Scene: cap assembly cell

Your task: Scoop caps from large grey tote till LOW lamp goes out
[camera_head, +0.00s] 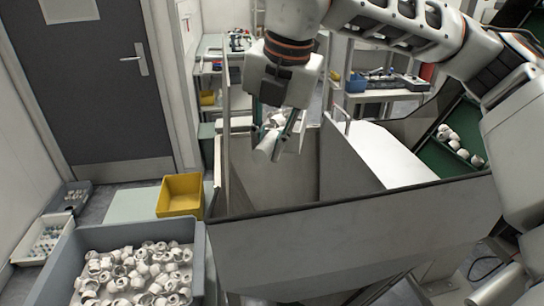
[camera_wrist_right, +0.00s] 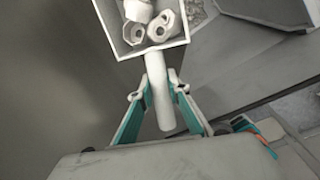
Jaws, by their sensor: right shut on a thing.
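The large grey tote (camera_head: 205,262) stands at the lower left of the head view, with many loose white caps (camera_head: 140,275) in it. My right gripper (camera_head: 275,142) is over the open metal hopper (camera_head: 350,235), away from the tote. In the right wrist view this gripper (camera_wrist_right: 157,92) is shut on the handle of a scoop (camera_wrist_right: 158,105). The scoop's square box (camera_wrist_right: 150,52) holds a few white caps (camera_wrist_right: 138,30). In the head view the gripper hides most of the scoop. No LOW lamp can be made out. My left gripper is not in view.
A yellow bin (camera_head: 180,196) stands behind the tote. White caps (camera_head: 460,145) lie on a green inclined belt (camera_head: 465,120) at the right. The hopper's raised walls surround the space below the gripper. Shelves (camera_head: 375,90) and a grey door (camera_head: 95,85) are behind.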

